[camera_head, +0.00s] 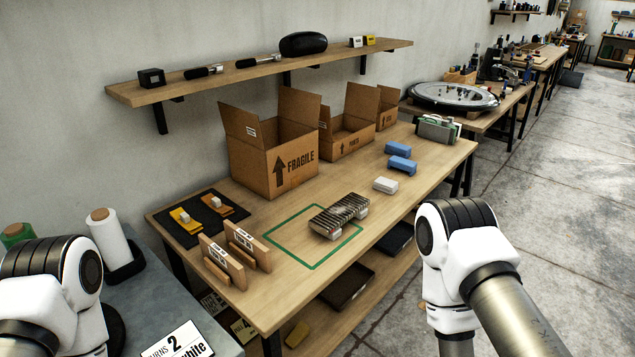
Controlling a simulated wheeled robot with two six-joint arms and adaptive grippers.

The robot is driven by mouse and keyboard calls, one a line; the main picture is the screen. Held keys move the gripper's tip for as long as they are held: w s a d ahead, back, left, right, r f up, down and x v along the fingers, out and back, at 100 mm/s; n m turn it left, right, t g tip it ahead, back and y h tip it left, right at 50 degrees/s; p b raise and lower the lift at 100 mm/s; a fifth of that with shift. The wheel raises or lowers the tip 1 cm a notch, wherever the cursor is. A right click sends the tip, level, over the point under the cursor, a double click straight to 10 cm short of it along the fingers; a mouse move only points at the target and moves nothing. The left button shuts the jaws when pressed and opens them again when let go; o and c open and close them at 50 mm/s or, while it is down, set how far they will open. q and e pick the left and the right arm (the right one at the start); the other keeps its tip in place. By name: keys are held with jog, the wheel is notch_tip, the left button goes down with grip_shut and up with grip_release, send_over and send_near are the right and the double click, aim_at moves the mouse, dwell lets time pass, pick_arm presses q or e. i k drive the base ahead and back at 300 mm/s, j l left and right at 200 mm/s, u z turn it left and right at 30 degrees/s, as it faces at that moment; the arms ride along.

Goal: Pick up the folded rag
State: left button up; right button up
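No item is plainly recognisable as a folded rag. Two small blue blocks, a far one (397,148) and a near one (402,166), lie on the right part of the wooden table (300,208); I cannot tell if they are cloth. A white block (386,185) lies just in front of them. A small yellow item (297,334) lies on the lower shelf under the table, too small to identify. Links of both my arms show at the lower left and lower right. Neither gripper is in view.
A striped grey item (339,214) lies across a green taped outline (283,248). Open cardboard boxes, led by the FRAGILE box (275,150), line the wall side. Wooden holders (224,262) stand at front left. A wall shelf (220,77) hangs above. Concrete floor is clear at right.

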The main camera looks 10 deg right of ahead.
aim_at(386, 185)
jog(key=i+l+u, duration=0.2)
jog(key=l+u, duration=1.2)
jog(key=l, duration=0.2)
jog(key=i, duration=0.05)
